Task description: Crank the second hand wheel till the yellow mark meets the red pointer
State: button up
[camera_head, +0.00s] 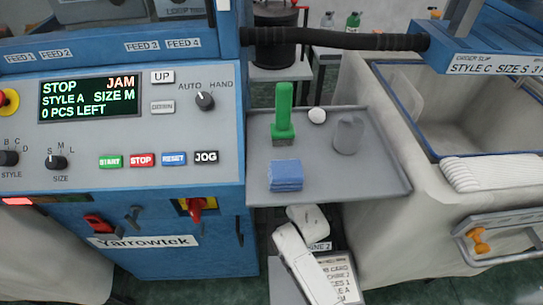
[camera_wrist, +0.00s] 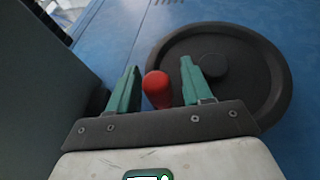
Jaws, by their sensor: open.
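In the wrist view a round black hand wheel (camera_wrist: 262,88) with a raised hub is mounted on a blue panel. A red knob (camera_wrist: 157,88) stands at the wheel's left edge. My gripper (camera_wrist: 159,68) is open, with one green finger on each side of the red knob. I cannot tell whether either finger touches it. No yellow mark or red pointer can be made out on or beside the wheel. In the head view the wheel and my gripper are not seen; only a white part of my arm shows at the bottom.
The blue machine's control panel (camera_head: 120,130) has a display (camera_head: 90,100) reading STOP JAM. A grey tray (camera_head: 375,180) beside it holds a green-handled brush (camera_head: 283,115), blue cloth (camera_head: 285,176) and small items. A large bin (camera_head: 385,130) stands at right. A dark surface fills the wrist view's left.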

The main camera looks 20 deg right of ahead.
jog(key=shift+w+r, duration=0.1)
jog(key=shift+w, duration=0.3)
grip_shut()
dwell(0.4)
